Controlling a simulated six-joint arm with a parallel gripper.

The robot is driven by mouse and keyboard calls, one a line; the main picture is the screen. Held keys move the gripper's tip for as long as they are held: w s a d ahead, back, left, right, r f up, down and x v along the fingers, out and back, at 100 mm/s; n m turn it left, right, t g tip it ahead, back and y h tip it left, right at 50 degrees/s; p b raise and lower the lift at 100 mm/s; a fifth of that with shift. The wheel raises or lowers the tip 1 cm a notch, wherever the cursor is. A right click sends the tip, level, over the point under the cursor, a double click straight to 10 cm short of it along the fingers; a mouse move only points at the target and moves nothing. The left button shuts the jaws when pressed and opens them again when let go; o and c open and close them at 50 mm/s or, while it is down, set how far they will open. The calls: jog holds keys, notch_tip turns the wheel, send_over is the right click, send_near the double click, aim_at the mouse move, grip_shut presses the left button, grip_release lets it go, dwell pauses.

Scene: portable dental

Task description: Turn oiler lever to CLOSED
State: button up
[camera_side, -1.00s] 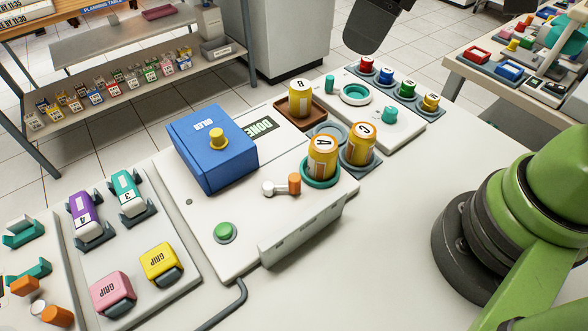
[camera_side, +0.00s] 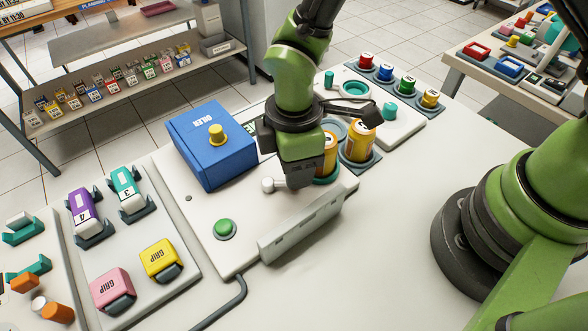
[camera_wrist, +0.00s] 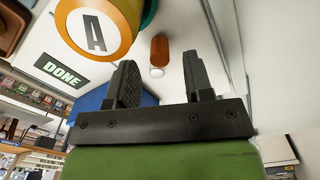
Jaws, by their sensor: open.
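The oiler lever has a white ball end (camera_side: 268,185) on the white panel, in front of the blue oiler box (camera_side: 212,152). Its orange handle is hidden behind my gripper (camera_side: 300,186) in the side view. In the wrist view the orange handle (camera_wrist: 160,48) with a white end lies ahead, in line with the gap between the two fingers of my gripper (camera_wrist: 160,62). The fingers are apart and nothing is held. I cannot tell whether they reach down around the handle. No CLOSED marking is readable.
Yellow can A (camera_wrist: 97,28) stands close beside the handle; its side shows next to my gripper (camera_side: 328,150). Can C (camera_side: 360,142) stands just right of it. A green button (camera_side: 225,229) is on the panel's front left. A DONE label (camera_wrist: 61,70) shows.

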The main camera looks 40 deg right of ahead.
aim_at(291, 198)
jog(key=shift+f, duration=1.35)
grip_shut()
jog(key=shift+m, duration=0.3)
jog(key=m, duration=0.1)
jog(key=s+a+m, duration=0.1)
jog(key=m, duration=0.3)
jog(key=shift+s+a, duration=0.15)
jog(key=shift+a, duration=0.15)
jog(key=shift+s+a+m, duration=0.1)
jog(key=shift+a+m, duration=0.35)
jog(key=shift+m, duration=0.75)
jog(key=shift+s+a+m, duration=0.1)
jog(key=shift+a+m, duration=0.3)
jog(key=shift+m, duration=0.8)
